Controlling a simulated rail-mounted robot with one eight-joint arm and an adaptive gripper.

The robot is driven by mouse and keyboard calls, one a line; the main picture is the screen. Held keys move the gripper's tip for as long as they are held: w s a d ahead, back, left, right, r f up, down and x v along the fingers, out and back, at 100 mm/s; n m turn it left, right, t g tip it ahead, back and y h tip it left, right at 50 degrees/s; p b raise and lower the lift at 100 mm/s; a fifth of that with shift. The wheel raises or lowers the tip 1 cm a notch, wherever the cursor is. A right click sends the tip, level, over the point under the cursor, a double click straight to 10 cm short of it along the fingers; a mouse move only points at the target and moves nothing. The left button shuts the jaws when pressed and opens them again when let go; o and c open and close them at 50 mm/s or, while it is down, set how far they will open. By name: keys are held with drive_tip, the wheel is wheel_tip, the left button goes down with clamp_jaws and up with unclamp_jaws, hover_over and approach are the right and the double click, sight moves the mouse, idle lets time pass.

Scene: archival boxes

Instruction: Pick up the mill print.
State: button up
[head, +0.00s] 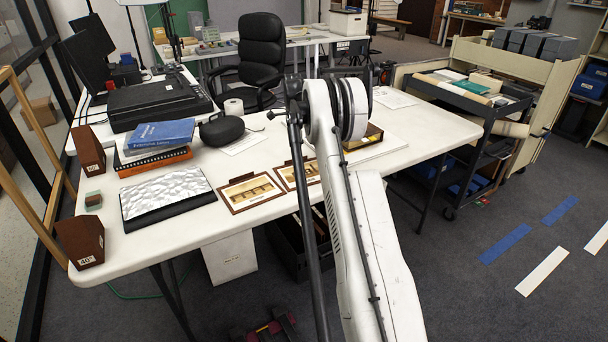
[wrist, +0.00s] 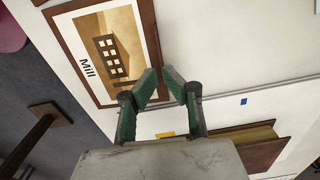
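The mill print (wrist: 112,48) is at the upper left of the wrist view, a tan picture of a building with pale windows, labelled "Mill", in a brown border. It lies flat on the white table. My gripper (wrist: 160,73) has green fingers with a narrow gap between their tips and nothing visible between them. The head view shows two brown-bordered prints, left (head: 250,192) and right (head: 300,173), labels unreadable. My arm hides my gripper there.
A silvery sheet on a black folder (head: 166,196) lies to the left. A dark case (head: 221,130) sits behind.

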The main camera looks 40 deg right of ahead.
sight(304, 171)
drive_tip(key=shift+w+a+f+b, duration=0.1)
drive_tip(key=shift+f+b, duration=0.4)
drive_tip(key=shift+f, duration=2.35)
drive_tip(key=shift+r, duration=0.15)
clamp_jaws()
